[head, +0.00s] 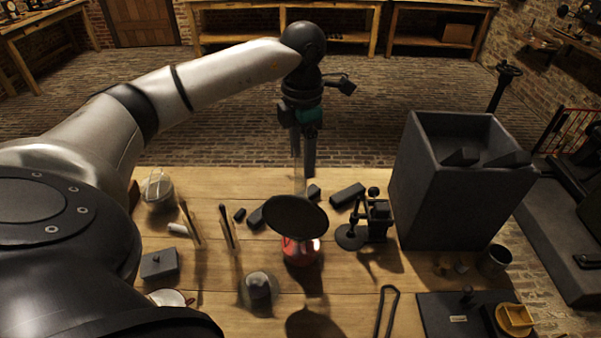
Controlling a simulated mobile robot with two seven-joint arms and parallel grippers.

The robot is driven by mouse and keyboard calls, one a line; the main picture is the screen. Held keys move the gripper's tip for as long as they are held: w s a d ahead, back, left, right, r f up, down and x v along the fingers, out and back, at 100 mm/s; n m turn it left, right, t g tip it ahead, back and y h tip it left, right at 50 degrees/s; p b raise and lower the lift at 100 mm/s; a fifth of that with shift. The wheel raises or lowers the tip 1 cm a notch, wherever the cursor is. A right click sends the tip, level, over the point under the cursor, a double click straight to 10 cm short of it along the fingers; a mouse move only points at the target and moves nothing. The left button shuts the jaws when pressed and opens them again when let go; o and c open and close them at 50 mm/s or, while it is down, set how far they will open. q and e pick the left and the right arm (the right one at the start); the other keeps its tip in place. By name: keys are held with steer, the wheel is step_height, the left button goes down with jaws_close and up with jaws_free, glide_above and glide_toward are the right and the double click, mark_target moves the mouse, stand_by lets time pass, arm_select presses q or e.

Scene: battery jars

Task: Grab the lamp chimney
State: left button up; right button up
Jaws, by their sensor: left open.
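An oil lamp with a red base (300,252) and a wide dark round shade (296,214) stands on the wooden table. The lamp chimney (299,180) is a faint, clear glass tube that rises above the shade. My left gripper (309,172) is open and points down at the top of the chimney, its dark fingers overlapping the tube's right side in the head view. I cannot tell whether the fingers are around the glass or behind it. The lower chimney is hidden by the shade. My right gripper is not in view.
The wooden table (215,180) holds small dark blocks (347,195), a black stand (377,220), upright sticks (228,230) and a glass jar (158,190). A large dark box (455,190) stands at the right.

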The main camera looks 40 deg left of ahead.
mark_target(301, 169)
arm_select(q)
steer(key=shift+f, duration=1.95)
jaws_close()
